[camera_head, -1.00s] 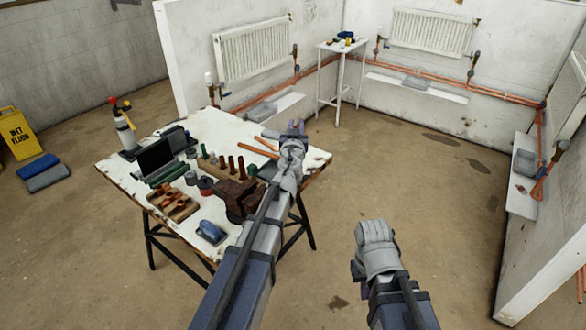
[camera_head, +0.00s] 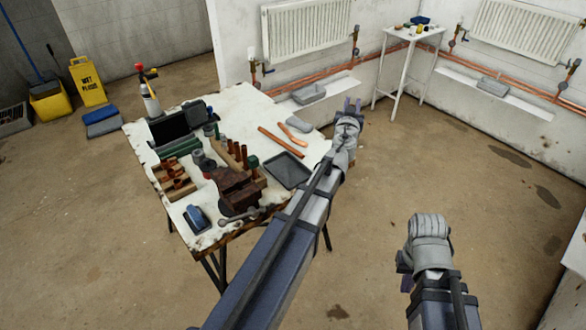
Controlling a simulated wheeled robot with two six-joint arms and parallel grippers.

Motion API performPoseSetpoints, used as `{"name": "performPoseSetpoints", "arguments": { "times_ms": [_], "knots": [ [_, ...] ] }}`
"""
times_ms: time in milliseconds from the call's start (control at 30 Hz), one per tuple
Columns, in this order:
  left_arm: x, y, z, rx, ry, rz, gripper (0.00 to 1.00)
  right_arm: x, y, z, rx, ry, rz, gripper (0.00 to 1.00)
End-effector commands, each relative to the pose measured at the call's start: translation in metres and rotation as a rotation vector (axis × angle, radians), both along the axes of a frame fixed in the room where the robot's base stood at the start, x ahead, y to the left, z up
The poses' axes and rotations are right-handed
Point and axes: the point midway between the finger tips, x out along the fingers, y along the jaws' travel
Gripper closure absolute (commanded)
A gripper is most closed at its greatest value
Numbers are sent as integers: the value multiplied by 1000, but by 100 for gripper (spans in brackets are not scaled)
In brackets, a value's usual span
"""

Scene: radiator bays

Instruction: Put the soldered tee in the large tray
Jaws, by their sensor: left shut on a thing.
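My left gripper (camera_head: 350,104) reaches out past the table's right edge, its purple fingertips pointing away from me. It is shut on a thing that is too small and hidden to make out. I cannot pick out the soldered tee for sure. A dark, shallow, empty tray (camera_head: 287,171) lies on the right part of the white worktable (camera_head: 236,108), left of my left forearm; it looks like the largest tray there. My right gripper (camera_head: 403,262) hangs low over the floor at lower right, mostly hidden by its own wrist, so its jaws cannot be judged.
Copper pipe pieces (camera_head: 281,141) lie behind the tray. A vise (camera_head: 238,190), fittings rack (camera_head: 174,182), blue-handled brush (camera_head: 196,217) and torch bottle (camera_head: 149,98) crowd the table's left and front. Floor to the right is clear.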

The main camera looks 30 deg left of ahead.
Motion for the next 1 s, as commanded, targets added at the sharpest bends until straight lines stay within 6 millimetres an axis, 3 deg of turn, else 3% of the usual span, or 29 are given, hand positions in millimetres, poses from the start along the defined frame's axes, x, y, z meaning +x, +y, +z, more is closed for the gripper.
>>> {"name": "performPoseSetpoints", "arguments": {
  "times_ms": [33,200,400,600,833,1000],
  "knots": [
    [-6,23,-17,0,0,39,100,0,0,-17,0,0,0,100],
    [-29,99,-47,0,0,177,100,0,0,-47,0,0,0,100],
    [-57,167,-71,0,0,307,100,0,0,-71,0,0,0,100],
    [-71,195,-78,0,0,362,100,0,0,-78,0,0,0,100],
    [-72,197,-82,0,0,367,100,0,0,-82,0,0,0,100],
    [-71,196,-101,0,0,366,100,0,0,-101,0,0,1,100]
  ]
}}
